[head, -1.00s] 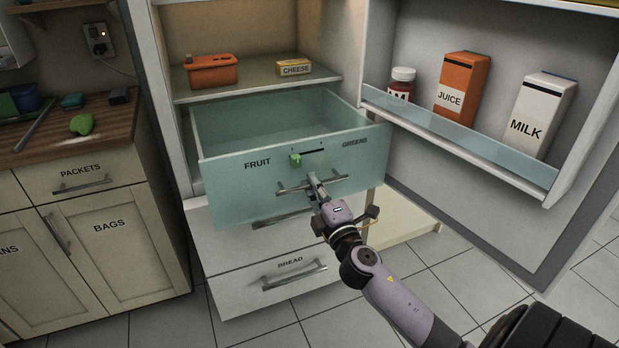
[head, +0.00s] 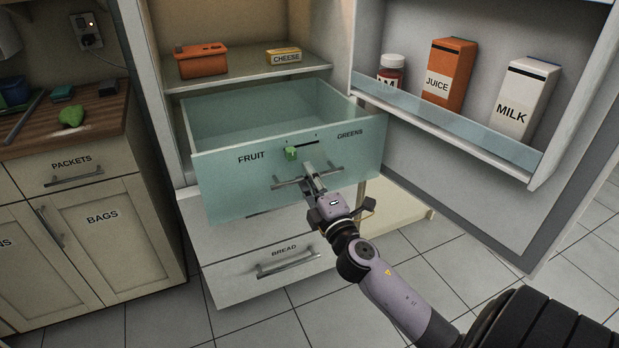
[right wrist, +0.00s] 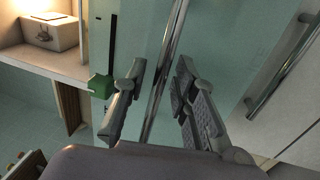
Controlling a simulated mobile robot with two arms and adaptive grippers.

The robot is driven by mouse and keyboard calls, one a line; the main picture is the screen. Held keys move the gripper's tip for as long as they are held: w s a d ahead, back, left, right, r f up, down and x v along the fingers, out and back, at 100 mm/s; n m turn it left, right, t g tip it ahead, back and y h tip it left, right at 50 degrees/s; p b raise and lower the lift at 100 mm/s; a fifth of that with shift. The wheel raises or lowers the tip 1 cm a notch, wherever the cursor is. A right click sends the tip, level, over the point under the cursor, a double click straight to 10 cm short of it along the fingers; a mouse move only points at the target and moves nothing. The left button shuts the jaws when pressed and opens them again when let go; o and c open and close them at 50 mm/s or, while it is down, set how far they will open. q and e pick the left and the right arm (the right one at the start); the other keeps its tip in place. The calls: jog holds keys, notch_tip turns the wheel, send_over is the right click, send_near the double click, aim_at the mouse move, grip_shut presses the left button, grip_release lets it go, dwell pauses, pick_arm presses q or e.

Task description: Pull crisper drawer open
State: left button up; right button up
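The crisper drawer (head: 230,190) is a pale green see-through bin, pulled well out of the fridge and empty as far as I see. Its front is marked FRUIT and GREENS, with a green slider (head: 291,153) toward the FRUIT side. My right gripper (head: 311,176) is at the drawer's bar handle (head: 285,184). In the right wrist view, the bar (right wrist: 163,85) runs between the two fingers, with a gap showing on its sides, so the gripper (right wrist: 160,95) looks open around it. My left gripper is not in view.
The fridge door (head: 420,190) stands open at the right, its shelf holding a jar (head: 391,72), juice (head: 447,75) and milk (head: 526,100). A BREAD drawer (head: 275,272) is below. An orange box (head: 201,62) and cheese (head: 284,56) sit above. A wooden counter (head: 95,120) is at left.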

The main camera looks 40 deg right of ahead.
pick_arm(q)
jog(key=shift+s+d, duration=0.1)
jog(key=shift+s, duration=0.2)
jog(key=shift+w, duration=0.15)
pick_arm(e)
jog(key=v, duration=1.2)
